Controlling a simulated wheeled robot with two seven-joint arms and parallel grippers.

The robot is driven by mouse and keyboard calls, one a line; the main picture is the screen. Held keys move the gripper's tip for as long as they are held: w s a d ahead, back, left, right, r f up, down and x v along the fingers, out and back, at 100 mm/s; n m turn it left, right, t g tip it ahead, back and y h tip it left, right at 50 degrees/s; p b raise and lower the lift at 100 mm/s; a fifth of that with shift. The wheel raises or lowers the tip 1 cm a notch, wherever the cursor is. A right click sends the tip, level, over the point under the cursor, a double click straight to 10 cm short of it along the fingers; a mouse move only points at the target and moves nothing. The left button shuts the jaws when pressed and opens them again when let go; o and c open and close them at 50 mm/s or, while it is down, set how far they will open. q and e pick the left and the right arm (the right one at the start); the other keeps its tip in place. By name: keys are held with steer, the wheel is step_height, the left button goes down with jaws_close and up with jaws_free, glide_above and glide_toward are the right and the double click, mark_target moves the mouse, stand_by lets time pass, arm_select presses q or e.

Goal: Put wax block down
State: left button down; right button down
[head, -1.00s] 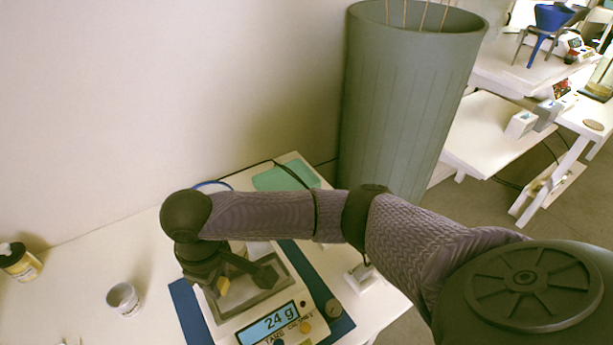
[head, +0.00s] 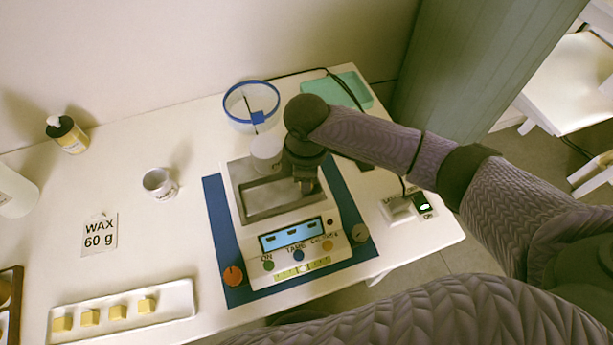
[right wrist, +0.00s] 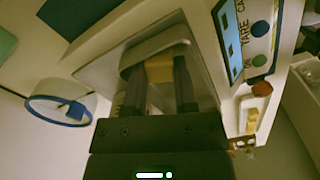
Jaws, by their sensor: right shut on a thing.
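My right gripper (head: 308,188) reaches down over the right side of the scale pan (head: 262,215) in the head view. In the right wrist view the same gripper (right wrist: 158,90) is shut on a yellow wax block (right wrist: 158,68), with the pan around and behind it. I cannot tell whether the block touches the pan. The digital scale (head: 290,238) stands on a blue mat (head: 222,225); its display seems to show dashes. Several more wax blocks (head: 117,312) sit on a white tray (head: 172,305) at the lower left. My left gripper is out of view.
A white round container (head: 267,152) is at the pan's back edge. A blue-rimmed clear bowl (head: 235,100) stands behind the scale. A small white cup (head: 160,184) and a "WAX 60 g" card (head: 100,235) are at left. A switch box (head: 398,210) is at right.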

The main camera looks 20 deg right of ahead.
steer(key=shift+f, duration=0.15)
steer(key=c, duration=0.7)
jaws_free()
step_height(320, 180, up, 12)
steer(key=p, duration=0.4)
steer(key=shift+r, duration=0.2)
